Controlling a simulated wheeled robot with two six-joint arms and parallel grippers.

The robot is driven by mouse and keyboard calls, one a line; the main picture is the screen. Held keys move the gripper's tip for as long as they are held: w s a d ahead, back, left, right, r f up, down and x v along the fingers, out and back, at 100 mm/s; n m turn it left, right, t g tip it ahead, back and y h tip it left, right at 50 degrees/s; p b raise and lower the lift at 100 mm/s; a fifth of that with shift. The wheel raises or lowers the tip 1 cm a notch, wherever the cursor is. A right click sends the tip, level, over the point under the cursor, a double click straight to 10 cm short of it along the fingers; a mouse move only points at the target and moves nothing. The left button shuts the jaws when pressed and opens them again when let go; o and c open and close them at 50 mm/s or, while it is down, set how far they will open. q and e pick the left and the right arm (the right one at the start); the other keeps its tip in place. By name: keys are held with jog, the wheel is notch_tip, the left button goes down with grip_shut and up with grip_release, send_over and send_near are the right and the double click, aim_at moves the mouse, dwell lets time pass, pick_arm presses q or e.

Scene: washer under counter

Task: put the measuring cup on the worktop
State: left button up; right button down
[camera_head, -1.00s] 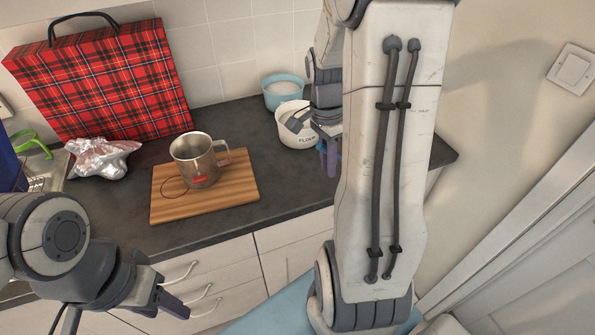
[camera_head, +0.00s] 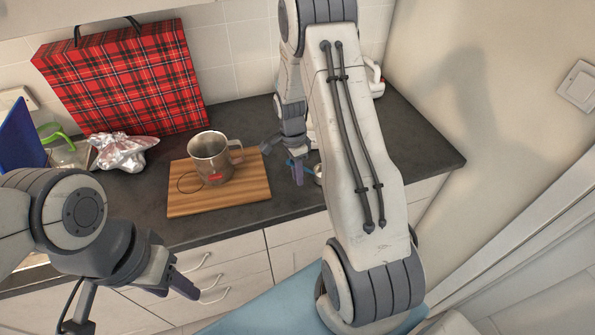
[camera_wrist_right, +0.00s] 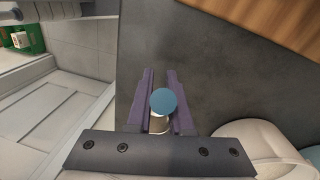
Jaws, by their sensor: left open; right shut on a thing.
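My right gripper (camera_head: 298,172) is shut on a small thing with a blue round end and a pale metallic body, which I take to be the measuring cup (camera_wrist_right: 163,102). In the right wrist view it sits between the two purple fingers (camera_wrist_right: 161,112). In the head view only a bit of blue and metal shows beside the fingers. They are over the dark worktop (camera_head: 428,135), just right of the wooden board; any contact with the worktop is unclear. My left gripper (camera_head: 172,278) is open and empty, in front of the drawers.
A steel mug (camera_head: 212,160) with a red mark stands on the wooden board (camera_head: 190,205). Crumpled foil (camera_head: 122,150) and a red plaid bag (camera_head: 125,80) are behind it to the left. My right arm hides part of the worktop. The worktop's right end looks clear.

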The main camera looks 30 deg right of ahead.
jog(key=shift+f, duration=0.2)
jog(key=c, duration=0.8)
grip_release()
